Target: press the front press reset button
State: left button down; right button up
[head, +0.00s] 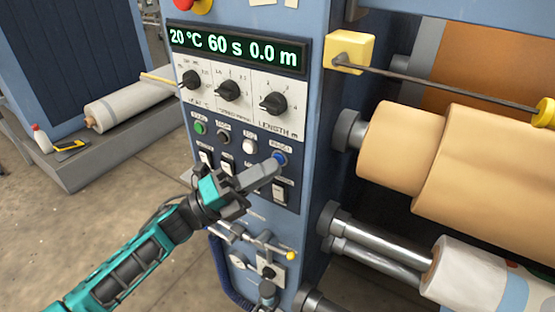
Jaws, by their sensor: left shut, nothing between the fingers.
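The press control panel (222,112) faces me with a row of round buttons below its three dials. The row has a green button (200,128), a black one (223,137), a white one (249,147) and a blue one (280,157) at the right end. The small labels above them are too blurred to read surely. My left gripper (273,167) is shut and empty, its fingertips at the lower left edge of the blue button. I cannot tell whether they touch it. My right gripper is out of view.
A lit display (236,50) tops the panel, with a red knob (196,4) above. Black rocker switches (280,191) sit below the buttons, partly behind my gripper. Brown rolls (480,170) and metal rollers (378,250) lie right. A valve with a yellow-tipped lever (291,256) is below.

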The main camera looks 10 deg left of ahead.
pick_arm(q)
jog(key=shift+w+d, duration=0.1)
jog(key=shift+w, duration=0.1)
jog(key=shift+s, duration=0.1)
jog(key=shift+s+a, duration=0.3)
jog(key=shift+s, duration=0.4)
jog(key=s, duration=0.1)
jog(key=s+a+p, duration=0.1)
jog(key=s, duration=0.2)
jog(key=shift+s+a+p, duration=0.35)
jog(key=shift+p, duration=0.05)
dwell(0.8)
